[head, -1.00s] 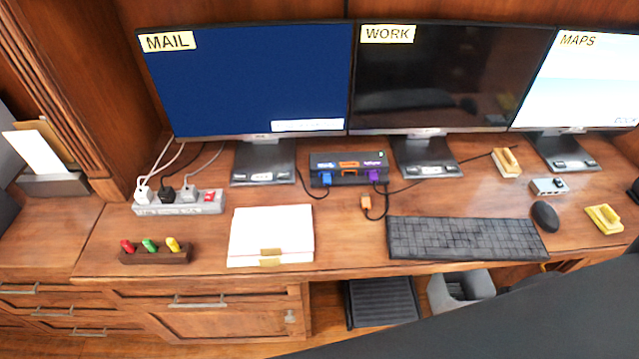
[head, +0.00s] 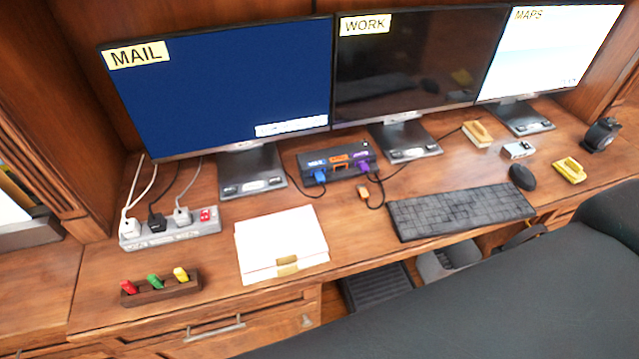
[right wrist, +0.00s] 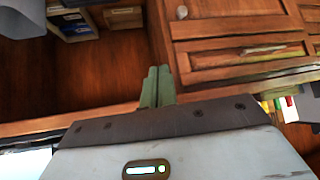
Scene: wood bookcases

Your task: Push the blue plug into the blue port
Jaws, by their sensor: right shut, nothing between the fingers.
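A black hub box (head: 337,158) stands on the desk between two monitor stands, with blue, orange and purple labelled ports on its front. The blue plug (head: 320,176) is at the blue port at the hub's left end, on a black cable. I cannot tell how deep it sits; the port opening is hidden behind it. A purple plug (head: 363,168) is at the right end. A loose orange plug (head: 362,192) lies in front of the hub. My right gripper (right wrist: 157,87) is shut and empty in the right wrist view, apart from the hub. My left gripper is not in view.
White folders (head: 281,245) lie front left of the hub, and a keyboard (head: 458,208) front right. A power strip (head: 170,232) and a wooden block (head: 162,289) with coloured pieces are at left. A large dark shape (head: 480,290) covers the lower right.

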